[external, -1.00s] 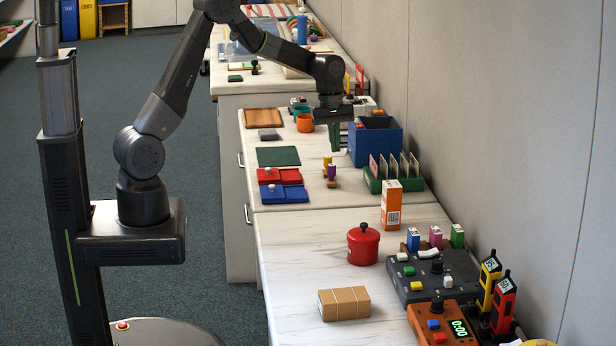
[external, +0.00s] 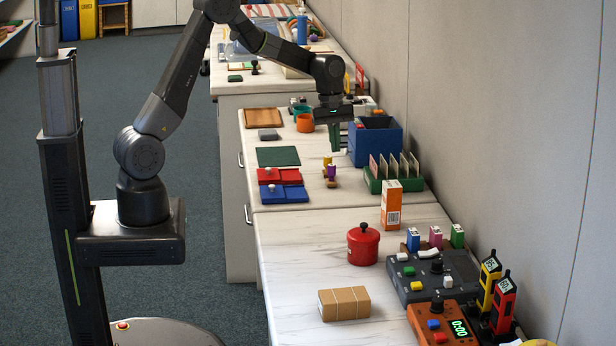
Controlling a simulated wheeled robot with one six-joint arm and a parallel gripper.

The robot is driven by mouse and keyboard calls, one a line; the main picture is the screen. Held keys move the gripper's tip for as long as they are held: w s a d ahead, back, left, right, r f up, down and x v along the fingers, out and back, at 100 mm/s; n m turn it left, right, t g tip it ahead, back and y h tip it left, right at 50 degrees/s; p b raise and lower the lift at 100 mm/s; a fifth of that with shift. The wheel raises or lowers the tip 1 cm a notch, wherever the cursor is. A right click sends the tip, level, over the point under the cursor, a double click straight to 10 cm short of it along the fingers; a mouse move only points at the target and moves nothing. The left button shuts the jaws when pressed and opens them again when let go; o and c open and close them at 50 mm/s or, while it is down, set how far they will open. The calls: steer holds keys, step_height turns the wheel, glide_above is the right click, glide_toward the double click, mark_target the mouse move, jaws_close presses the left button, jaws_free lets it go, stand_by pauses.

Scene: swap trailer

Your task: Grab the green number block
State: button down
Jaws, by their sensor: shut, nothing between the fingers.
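A small green block (external: 457,237) with a white marking stands upright on the near counter, at the right end of a row behind the grey control box. I cannot read a number on it. A pink block (external: 435,237) and a blue block (external: 413,240) stand to its left. My gripper (external: 335,149) is shut and empty, pointing down above the middle counter, well away from the green block. Below it, a small wooden trailer (external: 329,183) carries a yellow piece (external: 327,160) and a purple piece (external: 332,171).
The grey control box (external: 432,278) stands in front of the block row. A red pot (external: 363,245), an orange carton (external: 391,205) and a brown package (external: 344,303) are on the near counter. A blue bin (external: 376,144) is right of my gripper; the wall runs along the right.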

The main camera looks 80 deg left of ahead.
steer(key=c, duration=0.7)
jaws_free()
steer(key=m+t+p, duration=0.1)
steer(key=m+t, duration=0.5)
steer(key=m, duration=1.5)
glide_toward(456, 229)
steer(key=shift+n, duration=0.3)
steer(key=x, duration=0.3)
steer(key=w+p+x, duration=0.1)
steer(key=x, duration=0.1)
steer(key=shift+w, duration=0.15)
steer(key=shift+s+f+p+x, duration=0.1)
steer(key=shift+s+p+x, duration=0.05)
steer(key=shift+x, duration=0.7)
steer(key=shift+s+f+p+x, duration=0.1)
steer(key=shift+p+x, duration=0.05)
steer(key=shift+x, duration=0.7)
steer(key=shift+s+f+p+x, duration=0.1)
steer(key=shift+s+p+x, duration=0.05)
steer(key=shift+x, duration=0.75)
